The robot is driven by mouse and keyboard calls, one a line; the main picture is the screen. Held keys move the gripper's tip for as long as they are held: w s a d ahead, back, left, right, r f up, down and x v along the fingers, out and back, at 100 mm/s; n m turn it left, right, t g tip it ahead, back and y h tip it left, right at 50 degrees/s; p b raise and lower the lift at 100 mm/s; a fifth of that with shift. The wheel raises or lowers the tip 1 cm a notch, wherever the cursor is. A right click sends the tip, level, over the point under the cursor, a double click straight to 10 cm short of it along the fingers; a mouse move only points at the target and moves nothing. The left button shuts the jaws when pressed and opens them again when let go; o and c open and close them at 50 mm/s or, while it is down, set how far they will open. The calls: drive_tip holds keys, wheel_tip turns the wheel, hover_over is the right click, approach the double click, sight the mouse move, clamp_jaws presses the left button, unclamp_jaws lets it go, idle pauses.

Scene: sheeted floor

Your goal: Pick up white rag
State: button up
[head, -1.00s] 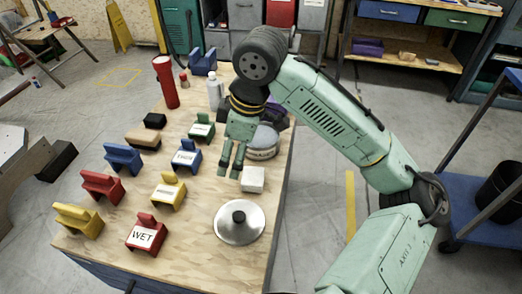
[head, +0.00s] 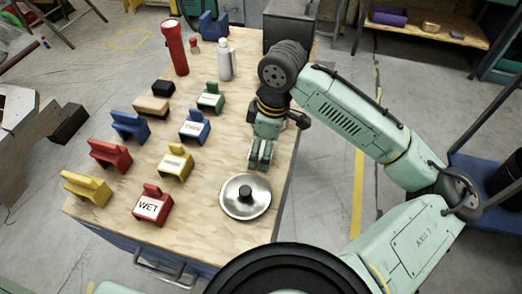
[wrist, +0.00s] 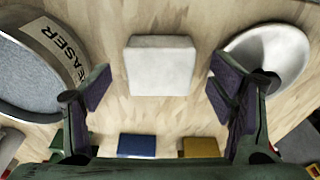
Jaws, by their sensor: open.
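The white rag (wrist: 161,65) is a folded, block-like white square lying on the wooden tabletop, at the upper middle of the wrist view. In the head view I cannot make it out; my arm and gripper cover that spot. My gripper (head: 260,164) points down over the table, behind the metal lid. In the wrist view its two dark finger pads stand wide apart, one to each side of the rag, with nothing between them. The rag looks untouched and apart from both fingers; the remaining height is hard to judge.
Colored holders, such as the red WET one (head: 152,205), stand left. A red flashlight (head: 175,48) and white bottle (head: 225,60) stand farther back.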

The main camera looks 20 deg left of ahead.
drive_tip(key=shift+a+f, duration=0.1)
drive_tip(key=shift+f, duration=0.65)
drive_tip(key=shift+c, duration=0.4)
drive_tip(key=c, duration=1.1)
